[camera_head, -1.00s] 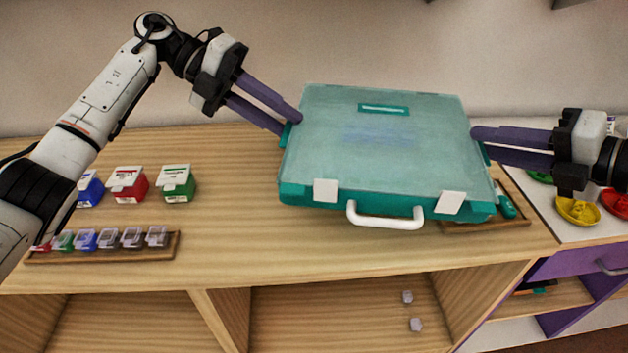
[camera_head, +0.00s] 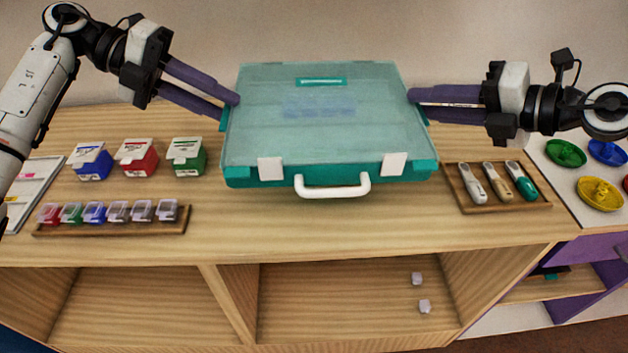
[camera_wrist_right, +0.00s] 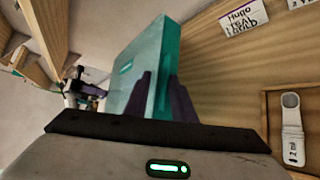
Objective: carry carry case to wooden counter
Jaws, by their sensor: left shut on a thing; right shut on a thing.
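The teal carry case (camera_head: 325,130) with a clear lid, white latches and a white handle is held between my two grippers above the wooden counter (camera_head: 330,232). My left gripper (camera_head: 231,106) is shut on its left side. My right gripper (camera_head: 418,103) is shut on its right side. In the right wrist view the case (camera_wrist_right: 148,62) shows edge-on between the purple fingers (camera_wrist_right: 155,98). The case appears closed and roughly level. Whether its underside touches the counter is hidden.
Small blue, red and green boxes (camera_head: 138,157) and a wooden rack of lidded pots (camera_head: 110,215) stand left on the counter. A tray (camera_head: 500,208) with three tools lies right of the case. Colored dishes (camera_head: 600,193) sit on the far-right surface. Open shelves lie below.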

